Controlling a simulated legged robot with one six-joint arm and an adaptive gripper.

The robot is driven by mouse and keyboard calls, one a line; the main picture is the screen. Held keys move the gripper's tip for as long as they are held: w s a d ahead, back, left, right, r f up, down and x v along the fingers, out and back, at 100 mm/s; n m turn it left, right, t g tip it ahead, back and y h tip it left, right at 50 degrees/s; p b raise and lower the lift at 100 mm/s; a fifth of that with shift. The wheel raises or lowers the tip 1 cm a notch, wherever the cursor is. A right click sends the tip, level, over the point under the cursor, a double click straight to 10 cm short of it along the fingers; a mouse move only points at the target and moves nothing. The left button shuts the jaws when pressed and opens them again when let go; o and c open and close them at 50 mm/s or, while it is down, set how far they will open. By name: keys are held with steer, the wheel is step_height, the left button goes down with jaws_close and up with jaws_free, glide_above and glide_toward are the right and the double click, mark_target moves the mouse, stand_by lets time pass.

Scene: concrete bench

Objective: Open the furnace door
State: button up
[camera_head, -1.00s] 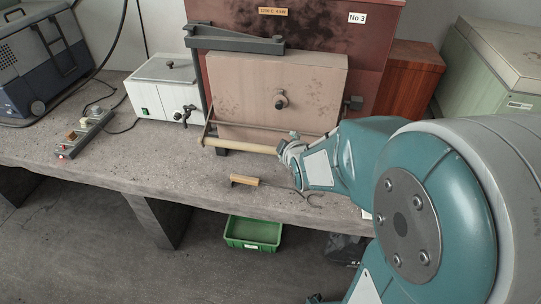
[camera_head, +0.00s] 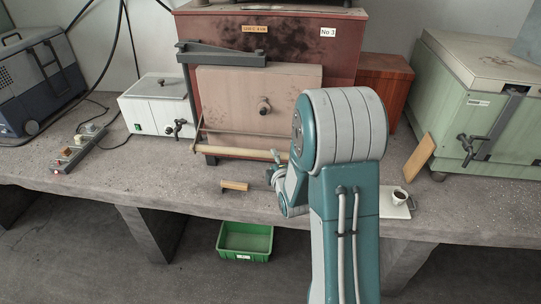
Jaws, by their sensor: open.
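The furnace (camera_head: 290,41) is a dark red, soot-marked box labelled No 3 on the bench. Its pale brick-coloured door (camera_head: 234,96) is shut across the front, with a round knob in the middle. A long pale handle bar (camera_head: 236,151) runs low across the front of the door. A dark hinged arm (camera_head: 222,54) lies across the door's top. My gripper (camera_head: 272,168) is at the right end of the bar, small in view and partly hidden by my arm. Its jaws are open; whether they touch the bar I cannot tell.
A wooden-handled tool (camera_head: 235,185) lies on the bench below the bar. A white box (camera_head: 157,107) stands left of the furnace. A cup (camera_head: 398,196) on a white plate and a leaning wooden board (camera_head: 420,157) are at right, before a green furnace (camera_head: 490,100). A green crate (camera_head: 245,241) sits below.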

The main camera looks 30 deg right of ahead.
mark_target(269, 157)
steer(key=w, duration=0.3)
steer(key=shift+w+a+f, duration=0.15)
steer(key=shift+w+f, duration=0.15)
steer(key=shift+w, duration=0.2)
steer(key=shift+w+d, duration=0.1)
steer(key=shift+d, duration=0.3)
steer(key=c, duration=0.9)
steer(key=shift+a, duration=0.15)
jaws_close()
